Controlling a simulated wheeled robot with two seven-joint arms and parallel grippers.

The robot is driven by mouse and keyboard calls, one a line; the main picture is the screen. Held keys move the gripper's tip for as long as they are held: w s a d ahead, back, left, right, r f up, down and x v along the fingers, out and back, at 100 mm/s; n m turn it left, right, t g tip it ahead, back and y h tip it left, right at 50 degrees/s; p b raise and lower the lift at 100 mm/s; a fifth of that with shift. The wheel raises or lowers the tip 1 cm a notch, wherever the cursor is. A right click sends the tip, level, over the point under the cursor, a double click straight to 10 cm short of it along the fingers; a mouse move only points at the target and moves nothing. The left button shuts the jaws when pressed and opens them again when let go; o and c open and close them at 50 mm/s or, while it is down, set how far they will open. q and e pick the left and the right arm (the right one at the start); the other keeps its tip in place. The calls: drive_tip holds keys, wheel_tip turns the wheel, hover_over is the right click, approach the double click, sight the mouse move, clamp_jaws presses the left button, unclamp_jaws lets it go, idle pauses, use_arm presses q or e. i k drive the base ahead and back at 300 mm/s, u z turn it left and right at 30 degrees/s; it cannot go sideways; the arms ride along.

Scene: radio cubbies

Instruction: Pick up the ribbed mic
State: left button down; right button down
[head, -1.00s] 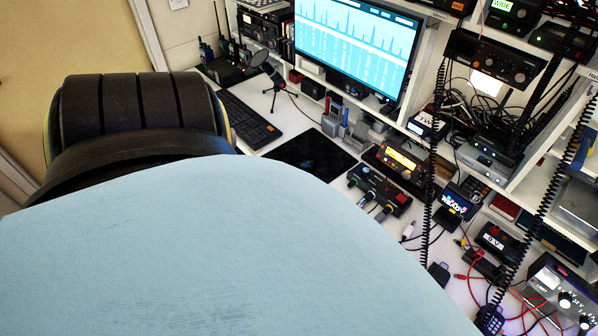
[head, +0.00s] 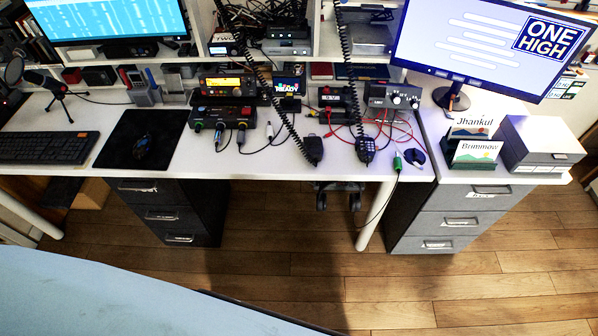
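Two dark hand mics on coiled cords rest near the front of the white desk in the head view. One hand mic (head: 313,150) is left of the other, and the other hand mic (head: 365,149) has small light marks like keys on its face. A third mic, a desk mic (head: 45,82), stands on a small tripod at the far left. Ribs are too small to make out, so I cannot tell which is the ribbed mic. Neither of my grippers is in view.
The white desk (head: 270,163) also holds a keyboard (head: 45,147), a mouse mat (head: 115,150), a radio box (head: 222,115) and red cables. Name cards (head: 475,152) and a grey box (head: 540,145) stand at the right. Wooden floor (head: 290,285) lies open before the desk.

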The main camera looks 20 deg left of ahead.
sight(314, 145)
drive_tip(key=z, duration=0.05)
drive_tip(key=k, duration=0.6)
drive_tip(key=u, duration=0.8)
drive_tip(key=i, duration=1.25)
drive_tip(key=z, duration=0.7)
